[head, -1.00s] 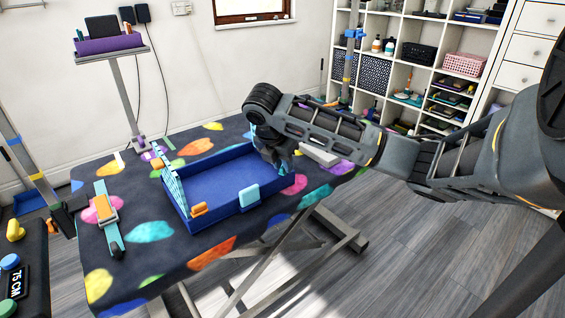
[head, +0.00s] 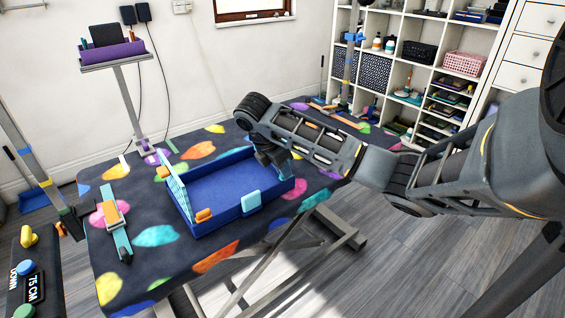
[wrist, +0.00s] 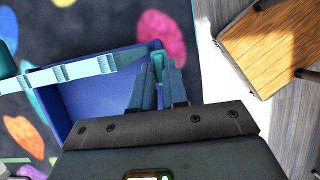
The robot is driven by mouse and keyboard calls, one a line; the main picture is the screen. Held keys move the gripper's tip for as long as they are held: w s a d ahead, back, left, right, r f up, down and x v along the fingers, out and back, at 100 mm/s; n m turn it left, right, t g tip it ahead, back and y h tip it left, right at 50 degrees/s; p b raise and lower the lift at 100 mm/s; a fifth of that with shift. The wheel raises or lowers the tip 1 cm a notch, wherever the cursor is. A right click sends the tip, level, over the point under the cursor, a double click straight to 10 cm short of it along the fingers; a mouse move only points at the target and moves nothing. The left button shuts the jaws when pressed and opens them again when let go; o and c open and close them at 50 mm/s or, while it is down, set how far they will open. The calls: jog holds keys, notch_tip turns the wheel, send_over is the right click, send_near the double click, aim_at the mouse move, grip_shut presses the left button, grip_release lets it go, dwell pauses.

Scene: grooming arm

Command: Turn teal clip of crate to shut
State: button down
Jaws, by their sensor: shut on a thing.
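The blue crate (head: 235,185) stands on the patterned table, open at the top, with a pale-blue slatted panel (head: 178,190) upright at its left end. An orange clip (head: 204,215) and a light-blue clip (head: 251,201) sit on its near side. My gripper (head: 272,157) is at the crate's far wall. In the wrist view, my gripper (wrist: 158,72) is shut on the teal clip (wrist: 156,58), which shows between the fingertips at the rim of the crate (wrist: 90,98). In the head view my gripper hides this clip, so its turn angle cannot be told.
A purple tray (head: 112,55) stands on a post behind. A shelf unit (head: 405,75) is at the back right. A wooden surface (wrist: 275,45) shows in the wrist view.

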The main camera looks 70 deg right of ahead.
jog(key=c, duration=1.1)
grip_release()
jog(key=shift+c, duration=0.2)
jog(key=p+v, duration=0.4)
jog(key=v, duration=0.3)
jog(key=shift+a+r, duration=0.2)
jog(key=shift+r, duration=0.1)
jog(key=shift+w, duration=0.1)
